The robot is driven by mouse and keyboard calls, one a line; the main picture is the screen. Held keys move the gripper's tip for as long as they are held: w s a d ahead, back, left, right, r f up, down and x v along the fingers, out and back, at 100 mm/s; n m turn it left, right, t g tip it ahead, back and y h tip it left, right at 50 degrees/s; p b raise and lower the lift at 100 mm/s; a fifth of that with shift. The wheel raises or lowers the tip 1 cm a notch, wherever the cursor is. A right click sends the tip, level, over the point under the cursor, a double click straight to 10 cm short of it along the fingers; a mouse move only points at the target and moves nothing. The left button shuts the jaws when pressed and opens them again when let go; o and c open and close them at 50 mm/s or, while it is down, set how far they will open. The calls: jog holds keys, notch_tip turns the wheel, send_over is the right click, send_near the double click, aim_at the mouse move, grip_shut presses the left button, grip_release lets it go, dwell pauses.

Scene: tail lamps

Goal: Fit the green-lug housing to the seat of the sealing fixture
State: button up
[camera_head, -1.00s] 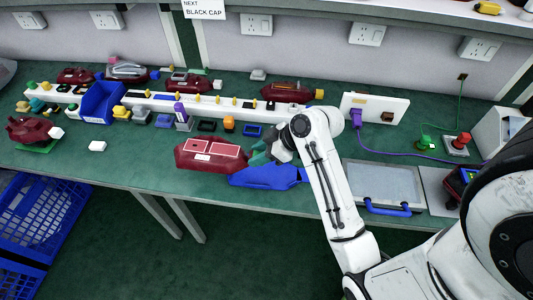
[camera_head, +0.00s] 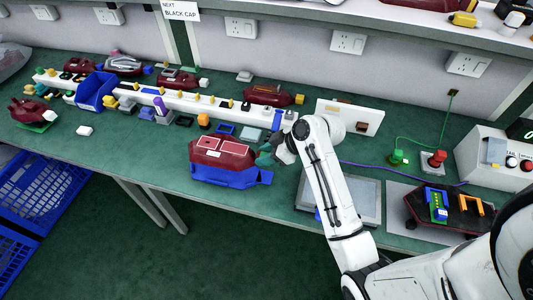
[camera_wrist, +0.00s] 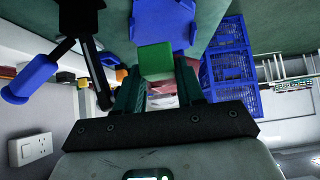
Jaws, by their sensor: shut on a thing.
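The dark red housing (camera_head: 222,152), with two pale-edged panels on top, is directly over the blue cradle (camera_head: 238,184) at the bench's front edge. I take the cradle as the fixture's seat. The housing hides most of it, and I cannot tell whether the housing is fully down or slightly raised. My gripper (camera_head: 268,157) is at the housing's right end, shut on it. In the wrist view, a green block (camera_wrist: 155,62), apparently the lug, shows between the fingers. A blue part (camera_wrist: 162,20) is beyond it.
A white rail (camera_head: 180,108) with several yellow pegs and a blue bin (camera_head: 97,91) lies behind. A grey plate (camera_head: 365,200) and a dark board (camera_head: 450,212) are to the right. Green and red buttons (camera_head: 434,160) stand behind them.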

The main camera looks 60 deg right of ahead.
dwell(0.3)
jog(key=shift+f+b, duration=1.7)
jog(key=shift+f, duration=1.3)
jog(key=shift+f+b, duration=0.65)
jog(key=shift+f, duration=0.65)
jog(key=o, duration=1.2)
jog(key=shift+s+r, duration=0.1)
